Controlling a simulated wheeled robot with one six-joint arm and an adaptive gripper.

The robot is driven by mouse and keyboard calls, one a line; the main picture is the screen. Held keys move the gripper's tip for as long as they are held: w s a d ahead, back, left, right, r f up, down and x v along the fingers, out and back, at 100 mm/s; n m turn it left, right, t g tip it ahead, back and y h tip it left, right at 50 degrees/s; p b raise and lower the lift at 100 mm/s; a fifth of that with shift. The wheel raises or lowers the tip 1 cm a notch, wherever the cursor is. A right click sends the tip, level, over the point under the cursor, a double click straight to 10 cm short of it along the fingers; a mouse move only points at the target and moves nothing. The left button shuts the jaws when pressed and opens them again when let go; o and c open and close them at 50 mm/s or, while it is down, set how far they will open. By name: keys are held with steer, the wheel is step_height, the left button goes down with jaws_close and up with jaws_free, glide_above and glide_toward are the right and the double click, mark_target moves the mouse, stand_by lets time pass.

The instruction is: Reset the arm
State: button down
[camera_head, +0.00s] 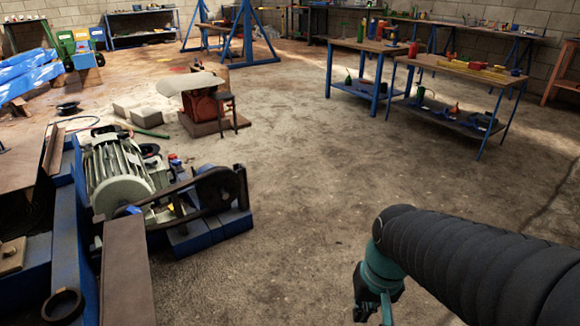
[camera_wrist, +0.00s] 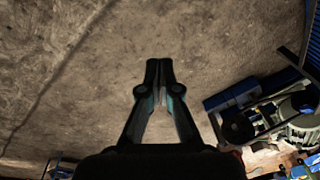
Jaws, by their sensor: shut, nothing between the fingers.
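My arm, in a black ribbed sleeve, comes in from the right edge of the head view and bends down at a teal joint. My gripper points down at the bottom of the head view and is partly cut off there. In the wrist view my gripper (camera_wrist: 159,66) is shut, its two dark fingers meeting at the tips with nothing between them. Bare concrete floor (camera_wrist: 95,60) lies behind the fingers, which touch nothing.
A jaw crusher with a grey-green motor (camera_head: 118,178) and blue frame (camera_head: 70,240) stands at the left; its motor side shows in the wrist view (camera_wrist: 298,128). Blue-legged workbenches (camera_head: 455,68) with tools stand at the back right. The middle floor (camera_head: 300,170) is clear.

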step_height(320, 180, up, 14)
steer(key=s+d+t+h+p, duration=0.1)
steer(key=s+d+t+p, duration=0.1)
steer(key=t+p, duration=0.1)
steer(key=shift+s+d+n+t, duration=0.15)
steer(key=shift+s+n+t, duration=0.15)
steer(key=shift+t, duration=0.6)
steer(key=shift+f, duration=0.1)
